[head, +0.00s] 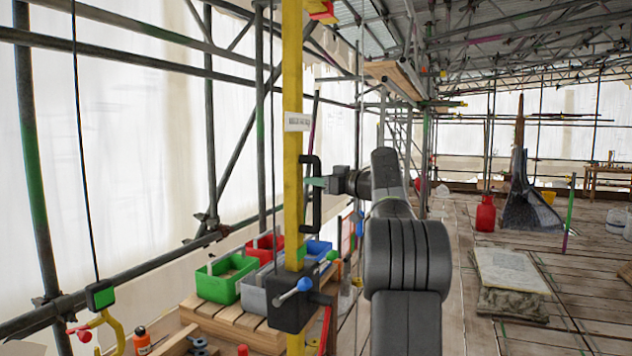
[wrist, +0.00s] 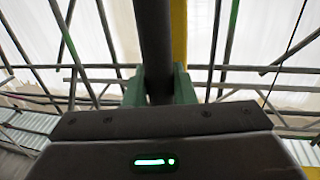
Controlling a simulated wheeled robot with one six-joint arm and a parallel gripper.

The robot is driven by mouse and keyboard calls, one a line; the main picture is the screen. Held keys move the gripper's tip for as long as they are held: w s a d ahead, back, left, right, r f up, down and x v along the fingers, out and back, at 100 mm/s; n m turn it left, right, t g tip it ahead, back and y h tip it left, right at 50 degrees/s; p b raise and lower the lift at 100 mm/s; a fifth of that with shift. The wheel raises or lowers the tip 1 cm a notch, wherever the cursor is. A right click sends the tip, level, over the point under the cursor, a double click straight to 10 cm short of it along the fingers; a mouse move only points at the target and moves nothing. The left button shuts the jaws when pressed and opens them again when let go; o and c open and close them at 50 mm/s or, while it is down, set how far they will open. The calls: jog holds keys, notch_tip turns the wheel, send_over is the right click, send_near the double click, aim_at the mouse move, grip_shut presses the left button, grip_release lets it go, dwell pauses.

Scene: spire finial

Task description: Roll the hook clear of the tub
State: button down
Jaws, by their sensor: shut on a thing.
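The yellow hook (head: 115,328) hangs from a thin cable at the lower left of the head view, below a black and green block (head: 101,295). It has a red part, and its lower end is near the frame edge. A green tub (head: 218,285) stands to its right on a wooden surface, apart from it in the picture. My gripper (head: 315,182) is shut on a black upright handle (head: 313,215) on the yellow post (head: 293,80). In the wrist view, the green fingers (wrist: 159,88) flank the dark bar (wrist: 154,40).
Red (head: 262,247), blue (head: 318,249) and grey (head: 255,292) tubs crowd beside the green one. A black box (head: 290,310) with a blue lever is on the post below my gripper. Scaffold poles stand at left. Planked floor lies at right, with a red container (head: 486,213).

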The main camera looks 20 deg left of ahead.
jog(key=c, duration=1.3)
grip_release()
jog(key=shift+o, duration=0.2)
jog(key=b+v, duration=0.4)
jog(key=v, duration=0.9)
jog(key=shift+d, duration=0.4)
jog(key=shift+s, duration=0.1)
jog(key=p+x, duration=0.4)
jog(key=x, duration=0.9)
jog(key=shift+s+a, duration=0.2)
jog(key=shift+a, duration=0.2)
jog(key=shift+w, duration=0.1)
